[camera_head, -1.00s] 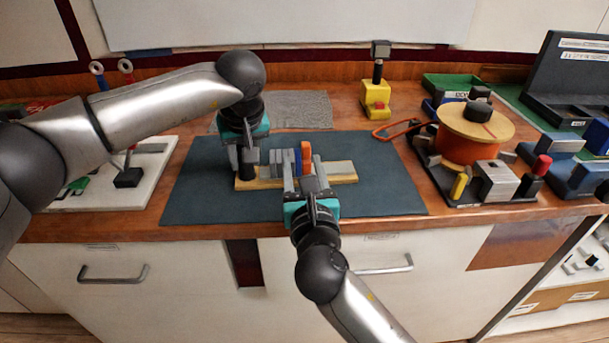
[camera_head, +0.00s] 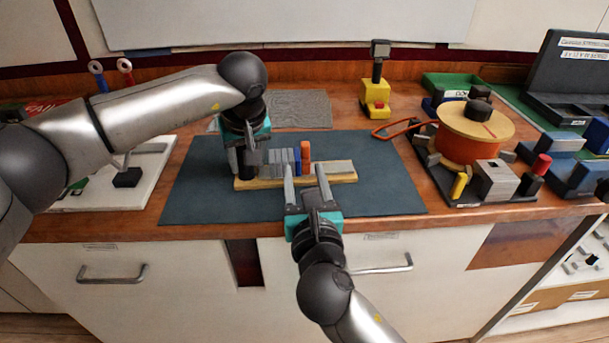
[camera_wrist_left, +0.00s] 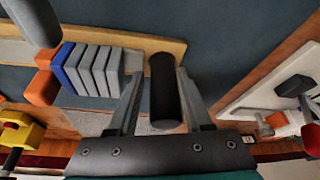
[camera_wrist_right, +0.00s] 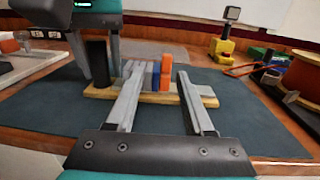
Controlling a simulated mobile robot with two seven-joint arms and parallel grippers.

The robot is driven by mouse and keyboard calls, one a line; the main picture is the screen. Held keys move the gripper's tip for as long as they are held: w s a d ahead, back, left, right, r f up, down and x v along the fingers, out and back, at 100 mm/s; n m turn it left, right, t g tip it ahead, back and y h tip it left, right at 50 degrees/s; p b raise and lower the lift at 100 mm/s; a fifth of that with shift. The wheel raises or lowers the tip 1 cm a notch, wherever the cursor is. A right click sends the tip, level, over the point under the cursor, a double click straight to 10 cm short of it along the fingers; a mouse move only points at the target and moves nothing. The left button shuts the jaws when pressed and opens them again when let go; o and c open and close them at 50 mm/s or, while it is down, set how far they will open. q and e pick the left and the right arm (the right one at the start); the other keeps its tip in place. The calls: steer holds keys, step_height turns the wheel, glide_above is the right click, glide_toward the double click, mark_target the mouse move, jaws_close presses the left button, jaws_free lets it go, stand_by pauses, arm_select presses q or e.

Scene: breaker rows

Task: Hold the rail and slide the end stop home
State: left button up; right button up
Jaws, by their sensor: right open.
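The wooden board with the rail (camera_head: 335,179) lies on the dark mat. Grey breakers (camera_head: 278,158), a blue one (camera_head: 297,160) and an orange block (camera_head: 306,158) stand upright in a row; the orange block, apparently the end stop, is against the blue one. A black post (camera_wrist_left: 165,90) stands at the board's left end. My left gripper (camera_wrist_left: 160,80) has its fingers on either side of the post; whether they press on it is unclear. My right gripper (camera_head: 306,175) is open and empty, in front of the board near the orange block.
An orange reel (camera_head: 468,140) on a black base stands at right. A yellow block with a post (camera_head: 376,95) stands behind. A white board (camera_head: 150,165) lies left. The mat (camera_head: 390,185) is clear to the right of the board.

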arm_select(q)
steer(key=o, duration=0.3)
steer(key=shift+w+a+r, duration=0.1)
steer(key=shift+a+r, duration=0.05)
steer(key=v, duration=1.2)
arm_select(e)
steer(key=shift+s, duration=0.1)
